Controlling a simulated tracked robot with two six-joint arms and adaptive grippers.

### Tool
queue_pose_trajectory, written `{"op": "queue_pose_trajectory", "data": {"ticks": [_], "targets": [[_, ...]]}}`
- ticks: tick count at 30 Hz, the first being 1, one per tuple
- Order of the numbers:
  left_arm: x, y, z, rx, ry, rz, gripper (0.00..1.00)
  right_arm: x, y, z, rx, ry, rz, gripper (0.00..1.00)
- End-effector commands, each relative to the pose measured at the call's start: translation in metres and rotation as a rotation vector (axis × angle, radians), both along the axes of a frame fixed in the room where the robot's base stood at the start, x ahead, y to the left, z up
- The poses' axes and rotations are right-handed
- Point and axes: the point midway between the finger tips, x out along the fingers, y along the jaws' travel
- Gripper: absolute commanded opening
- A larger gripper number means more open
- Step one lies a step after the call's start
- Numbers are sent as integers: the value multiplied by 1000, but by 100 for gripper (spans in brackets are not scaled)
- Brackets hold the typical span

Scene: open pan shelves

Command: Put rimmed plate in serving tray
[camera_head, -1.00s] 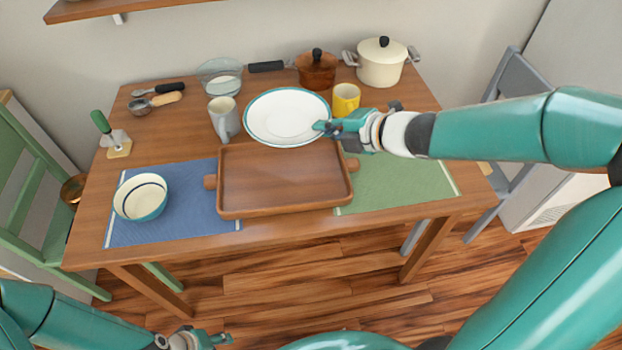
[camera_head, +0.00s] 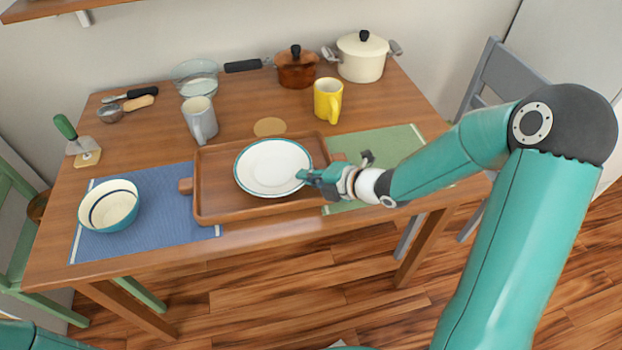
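The rimmed plate (camera_head: 272,168), white with a teal edge, is within the outline of the wooden serving tray (camera_head: 214,206) in the head view. It looks level and low; I cannot tell whether it touches the tray floor. My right gripper (camera_head: 306,177) is at the plate's right rim, its fingertips shut on that rim, and it reaches in over the tray's right side. The fingers hide a little of the rim. My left gripper is out of view.
A blue-and-white bowl (camera_head: 109,206) stands on the blue mat (camera_head: 160,215) at left. A grey mug (camera_head: 200,120) and yellow mug (camera_head: 328,100) stand behind the tray, with a round tan coaster (camera_head: 270,126) between. Pots (camera_head: 361,58) line the back.

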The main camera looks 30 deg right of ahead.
Motion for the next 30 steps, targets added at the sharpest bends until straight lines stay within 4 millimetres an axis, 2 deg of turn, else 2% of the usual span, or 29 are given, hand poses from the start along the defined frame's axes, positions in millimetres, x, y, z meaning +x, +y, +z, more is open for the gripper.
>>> {"op": "queue_pose_trajectory", "data": {"ticks": [2, 8, 11, 12, 23, 30], "targets": [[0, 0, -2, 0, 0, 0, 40, 0, -1, -6, 1, -4, -2, 0], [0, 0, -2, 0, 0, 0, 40, 1, -1, -6, 0, -6, -2, 0], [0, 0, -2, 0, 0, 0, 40, 0, -1, -7, 0, -1, -2, 15], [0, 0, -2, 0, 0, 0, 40, 0, -1, -7, 0, -1, -2, 17], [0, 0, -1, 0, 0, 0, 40, -4, -3, -4, -1, -3, -2, 17], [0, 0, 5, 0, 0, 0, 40, -30, -16, 14, -2, -3, -6, 17]]}}
